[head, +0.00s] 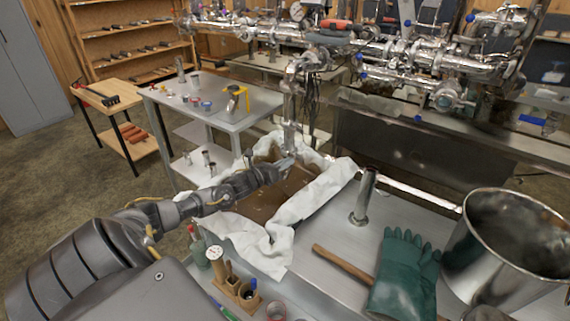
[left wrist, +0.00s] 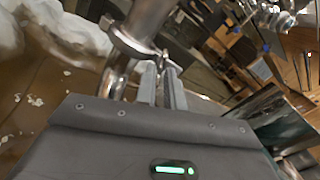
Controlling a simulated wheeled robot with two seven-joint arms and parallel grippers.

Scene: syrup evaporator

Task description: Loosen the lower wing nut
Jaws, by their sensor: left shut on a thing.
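A polished vertical pipe (head: 290,104) hangs down over a cloth-lined tray of brown liquid. A clamp (left wrist: 128,40) circles the pipe in the left wrist view. The lower wing nut (left wrist: 163,57) is at the side of this clamp, small and partly hidden by the fingertips. My left gripper (head: 287,163) reaches in from the left to the pipe's lower end. Its two fingers (left wrist: 162,72) are close together at the clamp's side, shut on the wing nut. My right gripper does not show.
The white cloth (head: 325,190) drapes over the tray's rim around the brown liquid (head: 262,200). Pipework (head: 400,55) crosses above.

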